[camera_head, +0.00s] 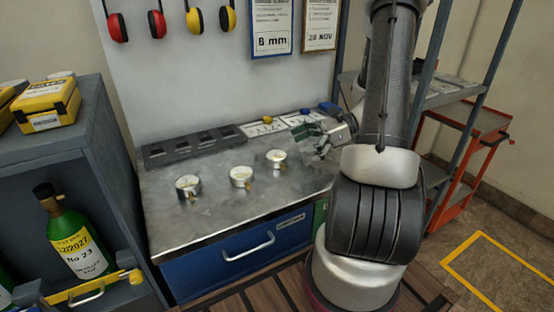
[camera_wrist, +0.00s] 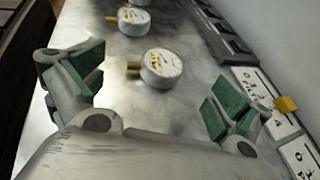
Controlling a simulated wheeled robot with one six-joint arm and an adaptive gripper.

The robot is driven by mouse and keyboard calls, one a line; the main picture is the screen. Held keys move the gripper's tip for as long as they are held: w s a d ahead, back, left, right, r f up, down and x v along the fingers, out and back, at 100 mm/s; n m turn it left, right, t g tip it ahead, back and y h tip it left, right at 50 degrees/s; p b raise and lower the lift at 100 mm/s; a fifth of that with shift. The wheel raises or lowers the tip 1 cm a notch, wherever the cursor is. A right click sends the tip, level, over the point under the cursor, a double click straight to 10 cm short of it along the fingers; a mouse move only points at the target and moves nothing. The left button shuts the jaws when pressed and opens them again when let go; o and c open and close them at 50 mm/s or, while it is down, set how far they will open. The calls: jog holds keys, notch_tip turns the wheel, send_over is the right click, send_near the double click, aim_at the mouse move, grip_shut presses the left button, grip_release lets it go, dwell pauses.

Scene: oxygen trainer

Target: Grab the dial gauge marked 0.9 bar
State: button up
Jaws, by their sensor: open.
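Three round dial gauges with brass stems sit in a row on the metal bench top. In the head view they are the left gauge (camera_head: 188,185), the middle gauge (camera_head: 241,177) and the right gauge (camera_head: 276,158). Their dial markings are too small to read, so I cannot tell which is 0.9 bar. In the wrist view one gauge (camera_wrist: 161,67) lies ahead, between and beyond my fingertips, with another (camera_wrist: 133,20) behind it. My gripper (camera_wrist: 150,88) is open and empty, its green pads wide apart. In the head view my gripper (camera_head: 318,139) is right of the right gauge.
A dark slotted rack (camera_head: 195,145) and white cards (camera_head: 262,128) lie along the back of the bench (camera_head: 225,210). A yellow piece (camera_wrist: 286,104) sits near my right finger. A shelf with a green bottle (camera_head: 75,240) stands left.

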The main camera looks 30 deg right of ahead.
aim_at(279, 156)
jog(key=x, duration=0.6)
jog(key=shift+s+a+f, duration=0.2)
jog(key=shift+f, duration=0.05)
jog(key=c, duration=1.1)
